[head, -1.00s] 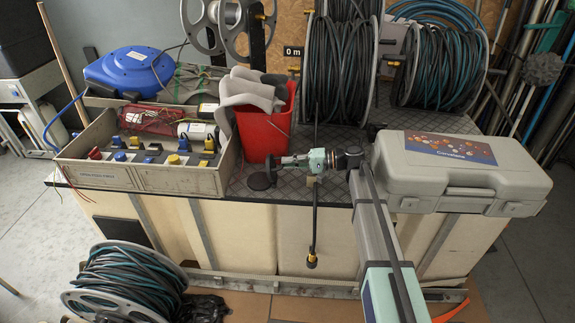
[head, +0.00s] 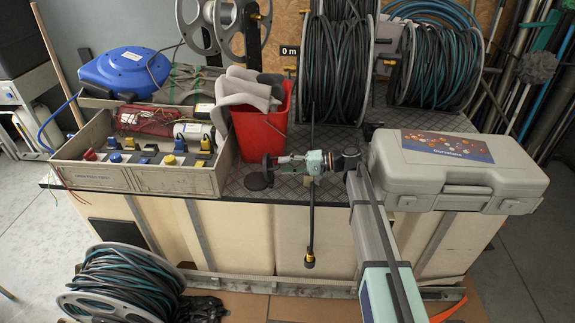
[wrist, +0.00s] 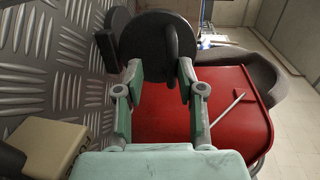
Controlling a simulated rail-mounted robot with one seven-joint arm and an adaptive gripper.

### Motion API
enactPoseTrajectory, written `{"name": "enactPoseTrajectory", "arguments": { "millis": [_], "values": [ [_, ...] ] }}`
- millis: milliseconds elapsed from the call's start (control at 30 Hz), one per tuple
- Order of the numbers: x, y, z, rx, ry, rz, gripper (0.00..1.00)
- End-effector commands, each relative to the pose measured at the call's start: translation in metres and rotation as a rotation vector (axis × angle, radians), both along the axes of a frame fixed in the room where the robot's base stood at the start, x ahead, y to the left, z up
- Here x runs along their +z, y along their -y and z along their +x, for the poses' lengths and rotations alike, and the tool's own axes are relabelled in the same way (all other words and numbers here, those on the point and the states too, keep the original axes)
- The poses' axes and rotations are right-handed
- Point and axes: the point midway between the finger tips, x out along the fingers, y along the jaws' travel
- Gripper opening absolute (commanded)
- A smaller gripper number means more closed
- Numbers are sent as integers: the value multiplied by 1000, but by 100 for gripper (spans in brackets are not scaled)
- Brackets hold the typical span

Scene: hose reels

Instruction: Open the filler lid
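The filler lid (head: 267,167) is a small black disc standing upright above the rear deck, in front of the red bucket. In the wrist view the lid (wrist: 150,45) is a dark round plate with a raised loop on its near face. A flat black disc (head: 258,181) lies on the deck just below it. My gripper (head: 279,162) reaches in from the right, level with the lid. In the wrist view its fingers (wrist: 158,82) are apart, with their tips at the lid's lower face. Whether they touch the lid is unclear.
The red bucket (head: 262,125) with grey items is close behind the gripper. A parts box (head: 150,178) stands left and a grey case (head: 455,170) right. Hose reels (head: 338,70) stand behind.

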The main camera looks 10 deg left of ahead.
Motion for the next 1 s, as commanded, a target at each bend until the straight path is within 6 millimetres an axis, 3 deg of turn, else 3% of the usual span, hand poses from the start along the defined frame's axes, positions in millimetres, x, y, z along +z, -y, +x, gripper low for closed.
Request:
{"name": "enactPoseTrajectory", "arguments": {
  "millis": [367, 800, 1000],
  "values": [
    [9, 1, 1, -2, 3, 2, 37],
    [79, 0, 0, 0, 3, 2, 37],
    [98, -1, 0, 0, 2, 1, 37]
  ]
}}
